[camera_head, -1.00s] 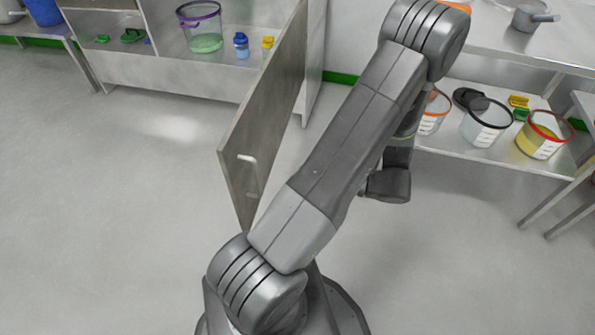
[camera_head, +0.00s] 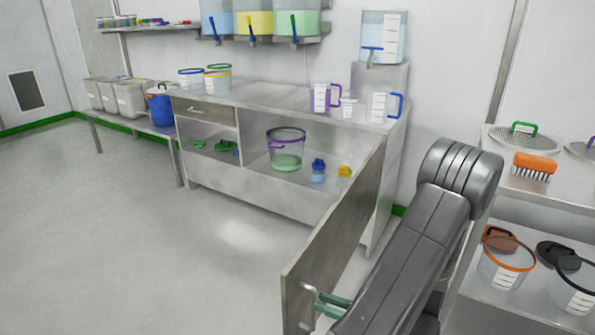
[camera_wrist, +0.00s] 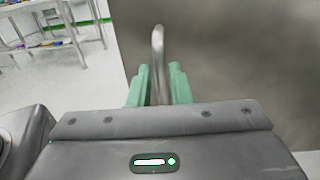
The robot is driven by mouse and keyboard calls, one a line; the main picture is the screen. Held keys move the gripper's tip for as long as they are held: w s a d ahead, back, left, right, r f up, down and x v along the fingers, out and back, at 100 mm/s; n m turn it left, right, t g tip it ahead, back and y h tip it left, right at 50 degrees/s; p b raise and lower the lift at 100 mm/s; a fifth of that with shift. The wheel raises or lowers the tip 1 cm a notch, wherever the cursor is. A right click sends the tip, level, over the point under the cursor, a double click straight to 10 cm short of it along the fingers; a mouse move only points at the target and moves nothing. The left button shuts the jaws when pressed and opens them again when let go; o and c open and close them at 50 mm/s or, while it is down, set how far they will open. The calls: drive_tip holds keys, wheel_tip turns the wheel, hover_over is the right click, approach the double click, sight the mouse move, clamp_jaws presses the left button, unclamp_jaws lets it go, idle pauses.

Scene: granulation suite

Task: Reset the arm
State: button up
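My gripper (camera_head: 320,304) has green fingers, which reach in from behind my arm to the handle of the open cabinet door (camera_head: 335,235) in the head view. In the wrist view my gripper (camera_wrist: 158,88) shows its two fingers apart, one on each side of the metal door handle (camera_wrist: 158,50). Narrow gaps seem to lie between the fingers and the handle, so it looks open around it. The door's grey face (camera_wrist: 245,60) fills the right of the wrist view. Most of my wrist is hidden behind my arm link in the head view.
The cabinet (camera_head: 250,190) holds a purple-rimmed bucket (camera_head: 286,150) and small bottles. To the right, a lower shelf carries an orange-rimmed bucket (camera_head: 506,265) close to my arm. The floor (camera_head: 150,240) at left is clear.

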sight(313, 298)
drive_tip(key=shift+x, duration=1.95)
drive_tip(key=shift+r, duration=0.1)
